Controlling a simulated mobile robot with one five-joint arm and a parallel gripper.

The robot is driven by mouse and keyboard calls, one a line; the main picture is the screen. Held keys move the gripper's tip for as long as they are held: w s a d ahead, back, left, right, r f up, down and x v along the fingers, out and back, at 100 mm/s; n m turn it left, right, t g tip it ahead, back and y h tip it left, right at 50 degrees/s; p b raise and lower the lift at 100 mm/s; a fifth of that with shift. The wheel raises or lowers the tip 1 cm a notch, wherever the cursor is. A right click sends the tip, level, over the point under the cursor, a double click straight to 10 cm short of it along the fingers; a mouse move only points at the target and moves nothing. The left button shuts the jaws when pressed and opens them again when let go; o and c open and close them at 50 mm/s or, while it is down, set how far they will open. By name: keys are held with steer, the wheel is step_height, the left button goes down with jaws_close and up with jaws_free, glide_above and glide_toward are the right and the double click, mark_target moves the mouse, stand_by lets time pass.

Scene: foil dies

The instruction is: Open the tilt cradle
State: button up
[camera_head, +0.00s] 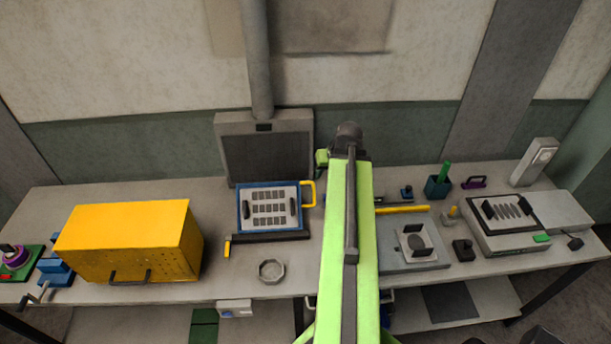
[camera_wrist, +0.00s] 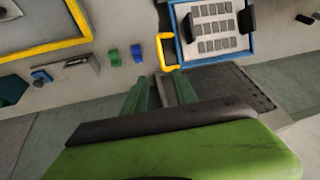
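The tilt cradle is a blue-rimmed frame (camera_head: 240,211) holding a pale plate with rows of dark slots, left of centre on the bench. A yellow loop handle (camera_head: 308,193) sticks out from its right side. In the wrist view the cradle's blue rim (camera_wrist: 222,60) is at the upper right, with the handle (camera_wrist: 161,50) on its left. My gripper (camera_wrist: 161,76) is open, its two green fingers apart, with the tips close to the handle's end. I cannot tell whether they touch it. In the head view my arm hides most of the gripper.
A yellow box (camera_head: 130,240) stands left of the cradle, and a grey hood (camera_head: 265,150) with a duct stands behind it. An octagonal dish (camera_head: 271,271) lies in front. A grey plate fixture (camera_head: 400,262) and a weighing-type device (camera_head: 510,222) are to the right.

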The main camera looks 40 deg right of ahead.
mark_target(314, 191)
steer(key=b+x, duration=1.6)
steer(key=x, duration=0.2)
steer(key=shift+a, duration=0.1)
steer(key=shift+r, duration=0.15)
jaws_close()
stand_by(0.5)
